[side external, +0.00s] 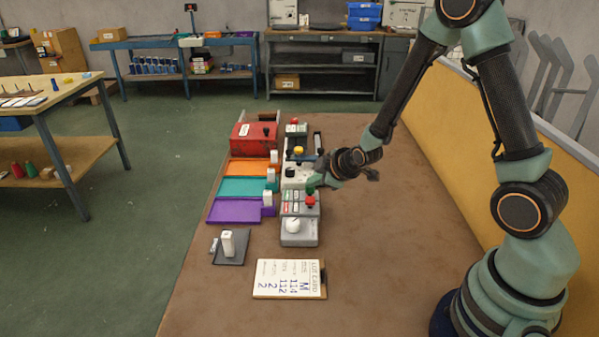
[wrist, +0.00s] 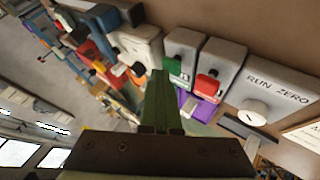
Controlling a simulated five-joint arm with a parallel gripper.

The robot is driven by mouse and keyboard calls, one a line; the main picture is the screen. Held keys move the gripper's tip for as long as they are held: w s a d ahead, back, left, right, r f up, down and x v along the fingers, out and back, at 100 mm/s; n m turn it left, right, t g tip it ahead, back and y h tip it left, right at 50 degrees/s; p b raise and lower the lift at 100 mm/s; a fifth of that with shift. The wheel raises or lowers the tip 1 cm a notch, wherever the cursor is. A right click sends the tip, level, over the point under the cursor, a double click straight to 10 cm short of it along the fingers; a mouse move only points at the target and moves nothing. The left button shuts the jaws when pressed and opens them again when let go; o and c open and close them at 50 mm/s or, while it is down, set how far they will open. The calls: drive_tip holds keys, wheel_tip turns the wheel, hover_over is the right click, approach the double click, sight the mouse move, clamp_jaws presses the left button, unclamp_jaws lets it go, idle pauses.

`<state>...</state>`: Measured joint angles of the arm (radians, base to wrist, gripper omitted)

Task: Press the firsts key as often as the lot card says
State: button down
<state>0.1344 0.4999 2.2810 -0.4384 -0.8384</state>
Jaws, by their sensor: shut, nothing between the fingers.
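My gripper (side external: 318,182) is over the row of key boxes, its green fingers together and empty; they also show in the wrist view (wrist: 160,78). The green key (wrist: 175,66) is just right of the fingertips there; I cannot tell whether they touch. The red key (wrist: 207,83) stands on the box beside it and also shows in the side view (side external: 310,201). The key labels are too small to read, so I cannot tell which is firsts. The lot card (side external: 288,279) lies flat on a clipboard, showing M, 114, 112, 2 and 2; its row labels are unclear.
A grey box with a white knob (side external: 293,226), marked RUN ZERO in the wrist view (wrist: 253,112), ends the row. Orange, teal and purple trays (side external: 233,211) and a red box (side external: 254,138) lie left. A small dark tray (side external: 229,252) is nearer. The brown bench's right side is clear.

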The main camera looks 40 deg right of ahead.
drive_tip(key=shift+r, duration=0.85)
drive_tip(key=shift+r, duration=2.5)
idle(0.5)
wheel_tip(320, 180, up, 4)
drive_tip(key=shift+f, duration=0.1)
idle(0.3)
drive_tip(key=shift+f, duration=4.45)
drive_tip(key=shift+f, duration=0.15)
